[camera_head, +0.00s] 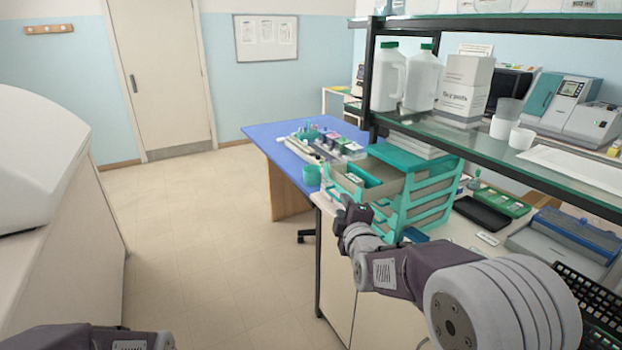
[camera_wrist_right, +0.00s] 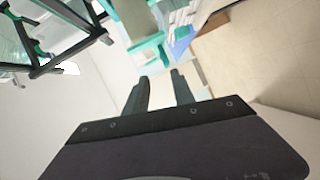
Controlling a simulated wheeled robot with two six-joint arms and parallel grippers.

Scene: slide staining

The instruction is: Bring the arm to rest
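My right arm reaches in from the lower right in the head view. Its gripper (camera_head: 349,205) is in front of the teal drawer rack, at the near edge of the counter. Whether it touches the rack cannot be told. In the right wrist view the two fingers of the right gripper (camera_wrist_right: 161,85) stand apart with nothing between them. Part of my left arm shows at the bottom left of the head view; its gripper is out of view.
The teal rack (camera_head: 428,207) with an open drawer stands on the counter. A glass shelf (camera_head: 460,135) carries jugs, a box and a device. A blue table (camera_head: 270,140) holds staining supplies behind. The floor (camera_head: 200,230) left of the arm is clear.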

